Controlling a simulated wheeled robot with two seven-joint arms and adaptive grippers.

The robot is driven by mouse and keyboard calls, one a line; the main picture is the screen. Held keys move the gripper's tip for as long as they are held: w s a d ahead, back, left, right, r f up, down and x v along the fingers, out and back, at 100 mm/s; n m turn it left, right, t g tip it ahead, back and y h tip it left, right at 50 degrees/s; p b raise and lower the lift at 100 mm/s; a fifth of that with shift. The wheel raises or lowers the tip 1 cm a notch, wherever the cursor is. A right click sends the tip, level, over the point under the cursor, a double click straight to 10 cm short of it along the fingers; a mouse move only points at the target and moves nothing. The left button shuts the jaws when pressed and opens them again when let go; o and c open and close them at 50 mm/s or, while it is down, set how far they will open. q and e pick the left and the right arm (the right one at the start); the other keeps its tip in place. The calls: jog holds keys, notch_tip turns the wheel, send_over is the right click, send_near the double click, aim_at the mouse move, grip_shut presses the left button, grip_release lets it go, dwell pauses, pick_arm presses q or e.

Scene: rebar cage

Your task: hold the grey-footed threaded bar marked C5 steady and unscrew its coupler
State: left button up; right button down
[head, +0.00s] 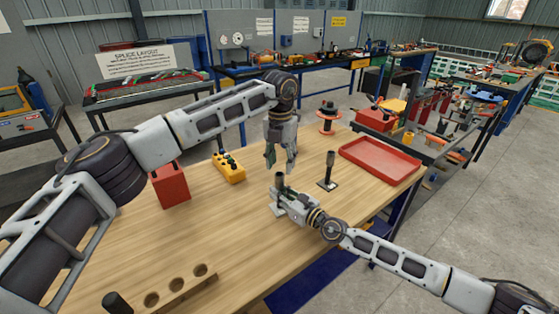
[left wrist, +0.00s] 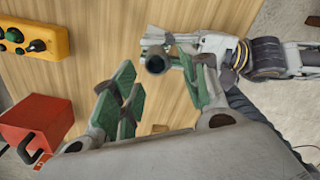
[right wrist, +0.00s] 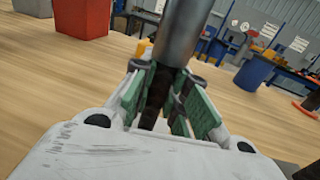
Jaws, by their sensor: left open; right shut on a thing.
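The threaded bar (right wrist: 157,93) stands upright between the green pads of my right gripper (right wrist: 170,105), which is shut on it. Its dark grey coupler (right wrist: 182,30) rises above the pads; in the head view the coupler (head: 280,178) shows just above my right gripper (head: 281,194). In the left wrist view I look onto the coupler's round open top (left wrist: 155,64). My left gripper (head: 280,168) is open and empty, pointing down above the coupler and apart from it. The bar's foot is mostly hidden, and no C5 mark is readable.
Another footed bar (head: 329,168) stands to the right, near a red tray (head: 382,160) and an orange-and-black spool (head: 327,118). A yellow button box (head: 229,167) and a red box (head: 170,185) stand left. A wooden block with holes (head: 178,287) is at the front.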

pick_arm(q)
jog(key=m, duration=0.8)
jog(key=shift+a+r+m, duration=0.1)
jog(key=shift+m, duration=0.2)
jog(key=m, duration=0.3)
jog(key=shift+m, duration=0.4)
jog(key=m, duration=0.7)
jog(key=shift+a+m, duration=0.1)
jog(key=shift+m, duration=0.3)
jog(key=m, duration=0.4)
jog(key=shift+m, duration=0.3)
jog(key=m, duration=0.4)
jog(key=shift+m, duration=2.2)
